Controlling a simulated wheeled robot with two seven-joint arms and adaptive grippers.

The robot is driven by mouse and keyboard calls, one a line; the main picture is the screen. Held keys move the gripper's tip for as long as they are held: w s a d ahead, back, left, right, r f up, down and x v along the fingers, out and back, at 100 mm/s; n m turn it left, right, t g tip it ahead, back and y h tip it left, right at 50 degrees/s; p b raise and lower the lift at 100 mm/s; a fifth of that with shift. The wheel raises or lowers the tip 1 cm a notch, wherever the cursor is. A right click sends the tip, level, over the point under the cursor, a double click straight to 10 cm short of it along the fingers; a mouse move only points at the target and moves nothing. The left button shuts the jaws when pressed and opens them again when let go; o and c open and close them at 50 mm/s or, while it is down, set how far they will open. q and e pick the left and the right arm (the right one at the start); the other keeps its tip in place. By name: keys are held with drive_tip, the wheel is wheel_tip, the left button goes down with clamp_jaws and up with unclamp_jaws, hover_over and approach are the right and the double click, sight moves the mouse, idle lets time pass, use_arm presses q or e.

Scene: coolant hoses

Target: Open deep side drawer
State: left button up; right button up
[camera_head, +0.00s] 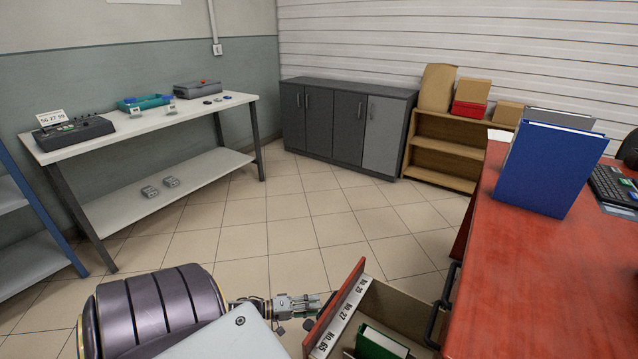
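The deep side drawer (335,303) stands pulled out from the red desk (560,285) at the lower right, with its red front panel toward the left. Its beige inside shows, with a green binder (380,343) and a white strip marked with numbers (341,316) along the front panel. My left gripper (308,308) is at the outer face of the front panel, its fingers close to or touching it. The drawer's own handle is hidden there, so I cannot tell whether the fingers are shut on it. My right gripper is out of view.
A black handle (441,305) sticks out from the desk side near the drawer. A blue binder (548,168) and a keyboard (613,188) are on the desk. A white workbench (190,118) and grey cabinets (345,120) line the walls. The tiled floor between is clear.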

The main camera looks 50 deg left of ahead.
use_arm(q)
drive_tip(key=v, duration=0.7)
drive_tip(key=shift+s, duration=0.25)
drive_tip(key=shift+a+r, duration=0.1)
drive_tip(key=shift+a, duration=0.05)
idle(0.4)
wheel_tip(320, 180, up, 22)
drive_tip(key=p, duration=2.1)
drive_tip(key=shift+f+p, duration=0.2)
drive_tip(key=shift+p, duration=0.2)
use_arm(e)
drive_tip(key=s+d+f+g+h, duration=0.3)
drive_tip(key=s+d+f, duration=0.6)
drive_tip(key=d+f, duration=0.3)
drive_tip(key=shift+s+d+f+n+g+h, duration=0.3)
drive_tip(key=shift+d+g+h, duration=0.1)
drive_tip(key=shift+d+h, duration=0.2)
use_arm(q)
drive_tip(key=shift+r, duration=0.2)
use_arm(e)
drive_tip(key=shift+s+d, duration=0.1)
